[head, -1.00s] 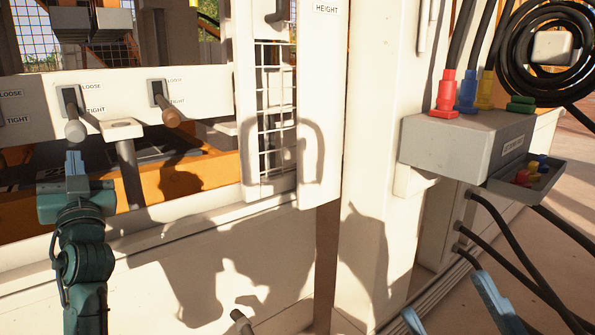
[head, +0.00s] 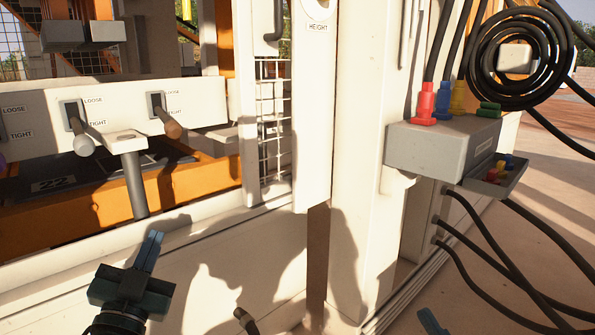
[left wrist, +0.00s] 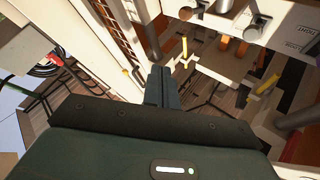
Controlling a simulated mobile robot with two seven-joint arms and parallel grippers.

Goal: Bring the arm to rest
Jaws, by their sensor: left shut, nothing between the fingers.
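My left gripper (head: 151,250) is in the lower left of the head view, its blue fingers together and empty, pointing up and slightly right. It is in front of the white frame, below the lever panel, and appears apart from everything. In the left wrist view the closed fingers (left wrist: 163,86) show at the middle with nothing between them. Of my right gripper, only a blue tip (head: 431,321) shows at the bottom edge of the head view; the rest is out of frame.
The white panel (head: 135,112) carries a grey-ended lever (head: 84,144) and a brown-ended lever (head: 172,129) by LOOSE/TIGHT marks. A grey box (head: 440,150) with coloured plugs stands at the right, black cables hanging below. A white post (head: 318,120) is between.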

